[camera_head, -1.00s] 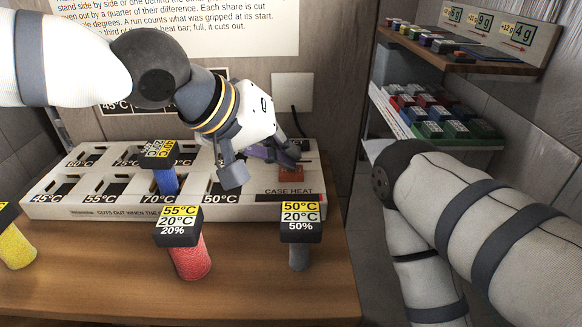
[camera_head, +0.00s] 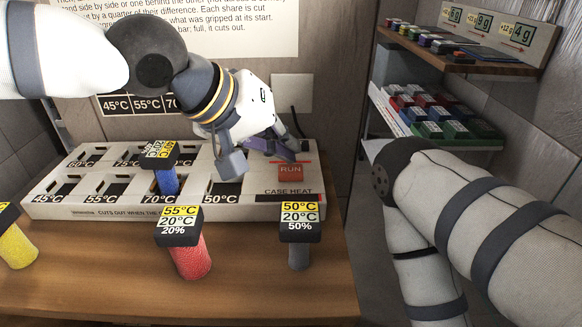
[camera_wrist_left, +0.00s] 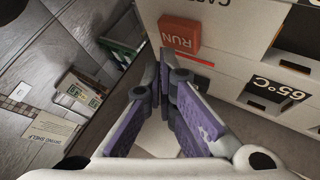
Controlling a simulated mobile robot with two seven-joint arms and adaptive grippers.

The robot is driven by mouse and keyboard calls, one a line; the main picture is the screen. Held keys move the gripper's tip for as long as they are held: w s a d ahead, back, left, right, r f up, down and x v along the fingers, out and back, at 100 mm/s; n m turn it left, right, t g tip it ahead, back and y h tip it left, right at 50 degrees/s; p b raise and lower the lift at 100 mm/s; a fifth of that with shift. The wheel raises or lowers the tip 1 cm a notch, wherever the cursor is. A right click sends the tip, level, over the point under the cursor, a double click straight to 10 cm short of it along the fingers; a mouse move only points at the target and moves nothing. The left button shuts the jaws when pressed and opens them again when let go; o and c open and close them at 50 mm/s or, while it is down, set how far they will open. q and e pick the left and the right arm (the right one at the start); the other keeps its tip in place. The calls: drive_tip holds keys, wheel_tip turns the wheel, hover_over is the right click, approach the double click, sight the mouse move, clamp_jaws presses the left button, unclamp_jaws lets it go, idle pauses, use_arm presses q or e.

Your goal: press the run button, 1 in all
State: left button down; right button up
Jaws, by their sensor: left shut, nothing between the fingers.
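The red RUN button (camera_head: 291,172) sits on the right end of the white case heat unit (camera_head: 120,212), above the words CASE HEAT. Its label is uncovered. It also shows in the left wrist view (camera_wrist_left: 179,35), just beyond the fingertips. My left gripper (camera_head: 286,152) is shut and empty, with purple finger pads. Its tips are just behind and above the button in the head view and look apart from it. The left wrist view shows the fingers (camera_wrist_left: 167,62) converging below the button. My right arm enters at the right; its gripper is out of view.
Red (camera_head: 190,258), blue (camera_head: 166,182), yellow (camera_head: 17,248) and grey (camera_head: 299,256) cylinders with labelled dark caps are on or near the unit. The blue one stands in a slot. Shelves (camera_head: 455,62) with small coloured blocks are at the right.

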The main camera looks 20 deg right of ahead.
sight(286, 168)
use_arm(q)
drive_tip(key=shift+r, duration=0.1)
drive_tip(key=shift+r, duration=2.5)
